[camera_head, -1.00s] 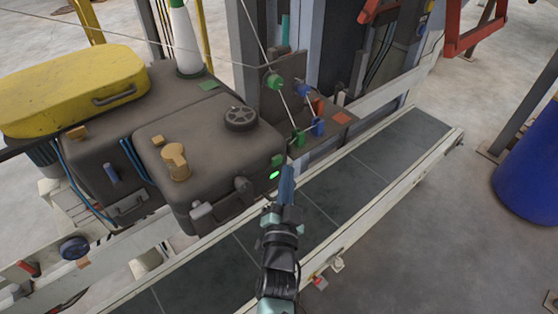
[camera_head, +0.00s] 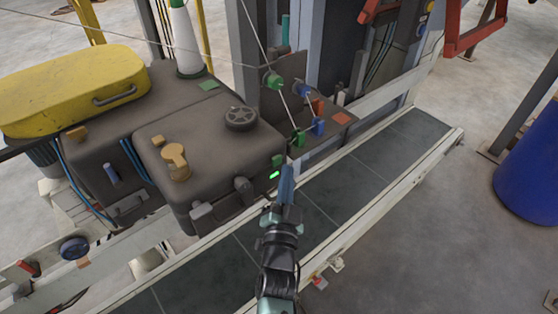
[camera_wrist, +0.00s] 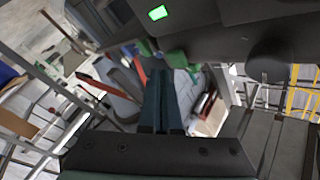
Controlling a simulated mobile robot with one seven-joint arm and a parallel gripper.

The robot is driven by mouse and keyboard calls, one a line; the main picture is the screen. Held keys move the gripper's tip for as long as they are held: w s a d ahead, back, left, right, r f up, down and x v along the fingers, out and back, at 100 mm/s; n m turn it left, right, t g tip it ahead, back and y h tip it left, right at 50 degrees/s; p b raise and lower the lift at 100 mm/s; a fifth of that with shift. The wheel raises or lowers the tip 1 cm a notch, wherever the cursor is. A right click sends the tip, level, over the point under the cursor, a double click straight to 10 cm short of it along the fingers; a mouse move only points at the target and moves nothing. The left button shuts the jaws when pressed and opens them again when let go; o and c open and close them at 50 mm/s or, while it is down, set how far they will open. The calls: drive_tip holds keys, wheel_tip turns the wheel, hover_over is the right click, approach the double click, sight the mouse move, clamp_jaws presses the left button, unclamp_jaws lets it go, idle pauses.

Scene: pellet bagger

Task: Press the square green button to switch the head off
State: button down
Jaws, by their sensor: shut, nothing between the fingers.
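The grey-brown head (camera_head: 210,150) stands on the left beside the conveyor. On its right end a small dark green square button (camera_head: 278,160) sits just above a bright green lit indicator (camera_head: 274,175). In the wrist view the lit indicator (camera_wrist: 158,12) is at the top, and a green piece (camera_wrist: 146,48) shows below it, partly behind other parts. My gripper (camera_head: 287,168) is shut and empty, its blue-green fingertips close to the right of the button in the head view. The wrist view shows the fingers (camera_wrist: 160,75) together. I cannot tell whether they touch the button.
The conveyor belt (camera_head: 345,180) runs diagonally beneath my gripper. Green and blue thread guides (camera_head: 318,127) stand just beyond the head, with thin threads to them. A black knob (camera_head: 240,118) and a yellow cover (camera_head: 75,90) are on the left. A blue barrel (camera_head: 528,165) stands at right.

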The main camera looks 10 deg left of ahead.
drive_tip(key=shift+w+a, duration=0.3)
drive_tip(key=shift+w+a, duration=0.35)
drive_tip(key=shift+a, duration=0.05)
idle(0.8)
drive_tip(key=shift+s+d, duration=0.7)
drive_tip(key=s+d+b, duration=0.1)
drive_tip(key=b, duration=0.1)
drive_tip(key=s+d+b, duration=0.1)
drive_tip(key=b, duration=0.2)
drive_tip(key=shift+s+d+f+b, duration=0.2)
drive_tip(key=shift+d+f+b, duration=0.05)
drive_tip(key=shift+d+b, duration=0.05)
